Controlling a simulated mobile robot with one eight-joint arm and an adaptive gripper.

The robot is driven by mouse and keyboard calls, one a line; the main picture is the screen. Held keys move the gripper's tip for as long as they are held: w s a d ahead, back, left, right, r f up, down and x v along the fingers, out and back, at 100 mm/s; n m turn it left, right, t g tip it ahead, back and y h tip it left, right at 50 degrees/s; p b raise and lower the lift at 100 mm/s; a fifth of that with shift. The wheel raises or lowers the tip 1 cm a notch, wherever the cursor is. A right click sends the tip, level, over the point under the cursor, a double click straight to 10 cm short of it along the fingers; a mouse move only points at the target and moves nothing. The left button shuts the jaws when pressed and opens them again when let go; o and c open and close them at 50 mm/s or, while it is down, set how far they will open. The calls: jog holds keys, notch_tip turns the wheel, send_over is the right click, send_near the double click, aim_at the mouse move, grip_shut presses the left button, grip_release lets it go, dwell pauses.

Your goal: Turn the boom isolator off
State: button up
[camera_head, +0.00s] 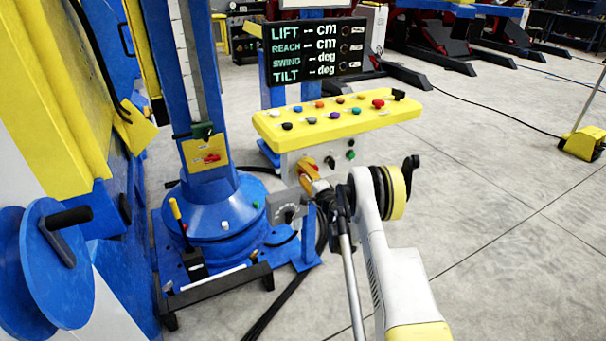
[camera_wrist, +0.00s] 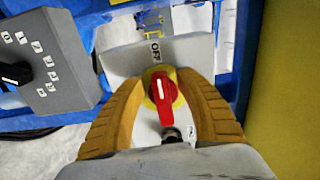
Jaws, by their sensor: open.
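The boom isolator is a red rotary handle (camera_wrist: 165,92) with a white line, on a yellow round plate (camera_wrist: 151,99), on a pale box face (camera_wrist: 118,62). In the wrist view the white line runs roughly up and down. A label reading OFF (camera_wrist: 155,52) lies above the handle. My gripper (camera_wrist: 162,82) is open, its two orange-brown fingers on either side of the handle. Whether they touch it I cannot tell. In the head view my gripper (camera_head: 309,184) is at the box under the yellow console, and hides much of the isolator.
A grey box with a black selector (camera_wrist: 18,73) and numbers is close on the left in the wrist view. A yellow surface (camera_wrist: 290,90) is close on the right. The yellow console (camera_head: 345,115) with several coloured knobs is above my gripper. A blue column base (camera_head: 215,210) stands left.

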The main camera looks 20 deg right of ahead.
jog(key=s, duration=0.7)
jog(key=shift+s+d, duration=0.15)
